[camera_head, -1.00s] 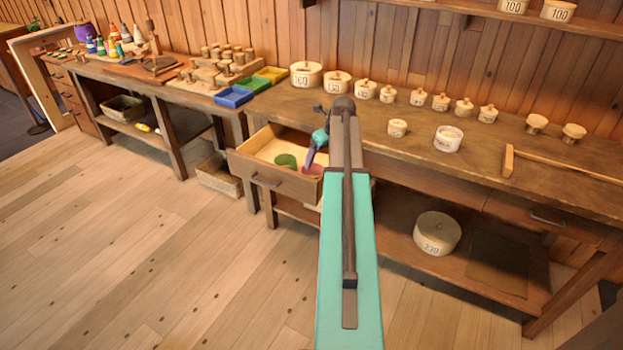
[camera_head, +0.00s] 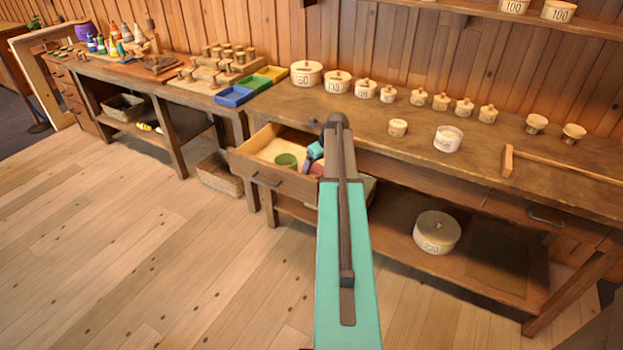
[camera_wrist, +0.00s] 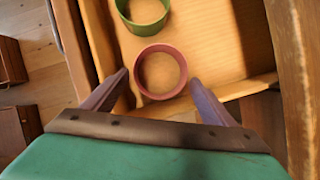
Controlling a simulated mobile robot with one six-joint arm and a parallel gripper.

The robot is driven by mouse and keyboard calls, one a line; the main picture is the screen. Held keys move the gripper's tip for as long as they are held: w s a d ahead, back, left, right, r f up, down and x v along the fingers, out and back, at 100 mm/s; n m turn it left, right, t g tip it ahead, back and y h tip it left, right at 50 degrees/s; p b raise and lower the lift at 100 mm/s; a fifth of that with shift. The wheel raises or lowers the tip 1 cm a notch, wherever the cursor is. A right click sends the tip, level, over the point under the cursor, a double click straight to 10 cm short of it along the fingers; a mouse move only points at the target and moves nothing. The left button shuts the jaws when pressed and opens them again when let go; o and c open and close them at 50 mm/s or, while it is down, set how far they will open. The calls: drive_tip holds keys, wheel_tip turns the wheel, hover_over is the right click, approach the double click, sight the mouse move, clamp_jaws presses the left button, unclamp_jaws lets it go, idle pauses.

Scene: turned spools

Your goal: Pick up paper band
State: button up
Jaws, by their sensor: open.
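A pinkish-red paper band (camera_wrist: 160,48), a round open ring, lies in the open drawer (camera_head: 270,182). In the wrist view it sits just beyond my gripper (camera_wrist: 157,82), between the lines of its two fingers. The fingers are spread apart and nothing is held. A green band (camera_wrist: 144,27) lies beside the red one, farther from my gripper; it also shows in the head view (camera_head: 286,160). In the head view my arm and gripper hide most of the red band.
The drawer walls stand close around my gripper, and the workbench edge (camera_wrist: 290,60) is at its right in the wrist view. Lidded round boxes (camera_head: 338,82) stand on the bench. Blue, green and yellow trays (camera_head: 235,96) lie left of them. The floor in front is clear.

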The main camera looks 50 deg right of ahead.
sight(314, 172)
drive_tip(key=shift+f, duration=0.1)
drive_tip(key=shift+p+x, duration=0.7)
drive_tip(key=shift+x, duration=1.8)
drive_tip(key=c, duration=0.9)
drive_tip(key=shift+r, duration=0.2)
wheel_tip(314, 172, up, 18)
drive_tip(key=b, duration=0.2)
drive_tip(key=shift+f+b, duration=0.15)
drive_tip(key=shift+b, duration=0.15)
